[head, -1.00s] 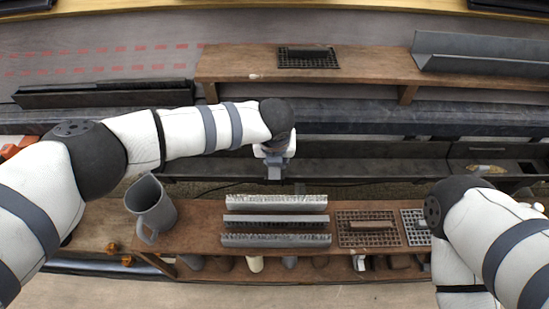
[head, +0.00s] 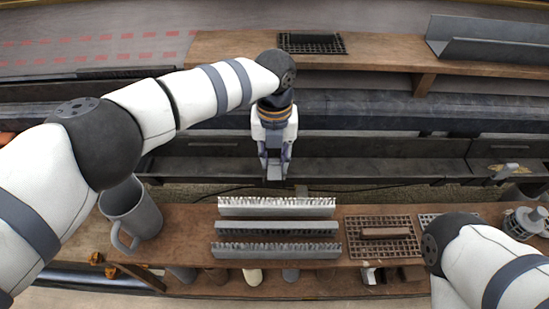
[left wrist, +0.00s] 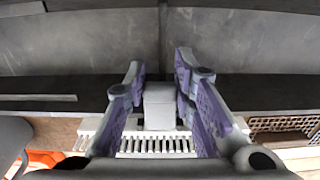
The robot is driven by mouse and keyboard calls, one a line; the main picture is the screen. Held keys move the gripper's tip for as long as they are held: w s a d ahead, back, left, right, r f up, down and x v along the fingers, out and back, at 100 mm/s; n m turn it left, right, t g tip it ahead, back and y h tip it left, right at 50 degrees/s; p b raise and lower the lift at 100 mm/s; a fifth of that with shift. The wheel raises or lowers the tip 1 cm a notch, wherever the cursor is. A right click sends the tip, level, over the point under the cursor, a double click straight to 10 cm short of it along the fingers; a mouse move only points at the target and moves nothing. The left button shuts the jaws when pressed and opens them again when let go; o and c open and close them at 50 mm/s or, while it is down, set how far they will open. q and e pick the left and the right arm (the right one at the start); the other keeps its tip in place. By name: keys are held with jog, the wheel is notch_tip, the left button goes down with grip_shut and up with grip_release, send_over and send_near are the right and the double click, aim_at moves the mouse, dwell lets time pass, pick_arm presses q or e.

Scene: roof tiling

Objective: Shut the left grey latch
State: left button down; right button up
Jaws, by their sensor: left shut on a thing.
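My left gripper (head: 274,172) points down at the front edge of the long dark gutter (head: 370,172). Its fingers are shut on a small grey block, which looks like the left grey latch (left wrist: 159,104). In the left wrist view this block sits between the two purple-grey fingers (left wrist: 160,88). In the head view the fingers mostly hide the latch. Whether it is fully down cannot be told.
The near wooden bench (head: 190,225) holds a grey jug (head: 130,210), several bristled strips (head: 277,228), and a grid tray (head: 382,250) with a brown block. A lantern-like grey thing (head: 524,222) stands at right. A wooden shelf (head: 380,58) lies behind.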

pick_arm(q)
jog(key=shift+s, duration=0.1)
jog(key=c, duration=1.3)
grip_release()
notch_tip(320, 180, up, 12)
